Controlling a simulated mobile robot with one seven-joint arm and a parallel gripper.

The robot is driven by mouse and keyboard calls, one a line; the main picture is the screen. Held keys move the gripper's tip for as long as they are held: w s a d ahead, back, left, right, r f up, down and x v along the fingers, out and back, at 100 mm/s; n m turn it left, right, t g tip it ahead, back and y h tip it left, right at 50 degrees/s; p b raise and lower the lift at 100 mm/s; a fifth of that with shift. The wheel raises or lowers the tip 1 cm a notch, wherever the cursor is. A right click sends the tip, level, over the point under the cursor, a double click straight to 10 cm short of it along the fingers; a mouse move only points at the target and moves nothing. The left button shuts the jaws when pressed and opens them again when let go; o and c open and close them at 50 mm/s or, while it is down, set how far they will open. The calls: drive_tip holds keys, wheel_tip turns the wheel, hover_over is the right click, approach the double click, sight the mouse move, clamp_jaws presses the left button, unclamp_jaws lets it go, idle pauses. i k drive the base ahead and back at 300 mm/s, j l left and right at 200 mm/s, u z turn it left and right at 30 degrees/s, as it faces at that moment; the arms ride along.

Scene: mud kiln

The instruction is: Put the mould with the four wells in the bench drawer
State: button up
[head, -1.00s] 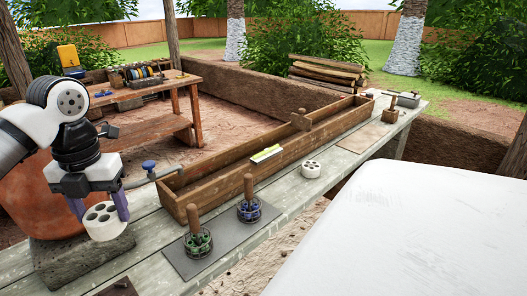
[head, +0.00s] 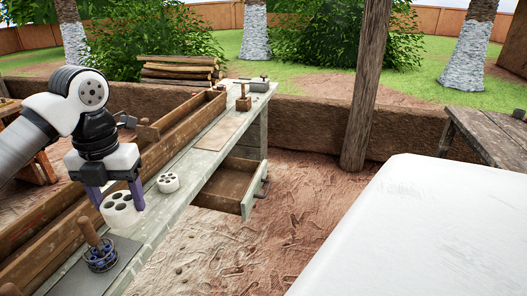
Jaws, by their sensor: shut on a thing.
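My gripper (head: 118,200), with purple fingers, is shut on a round white mould (head: 118,214) with several dark wells in its top. It holds this mould above the bench, at the left of the head view. A second, similar white mould (head: 168,183) stands on the bench just to the right; its wells are too small to count surely. The bench drawer (head: 228,184) is pulled open at the bench's right side, to the right of my gripper. The visible part of its inside looks empty.
A long wooden trough (head: 60,225) runs along the bench (head: 195,160). A wooden post (head: 368,90) stands beyond the drawer. Bare earth lies right of the drawer.

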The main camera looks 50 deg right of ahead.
sight(235, 189)
drive_tip(key=l+z, duration=0.15)
drive_tip(key=z, duration=0.9)
drive_tip(key=i+l, duration=0.45)
drive_tip(key=i, duration=0.2)
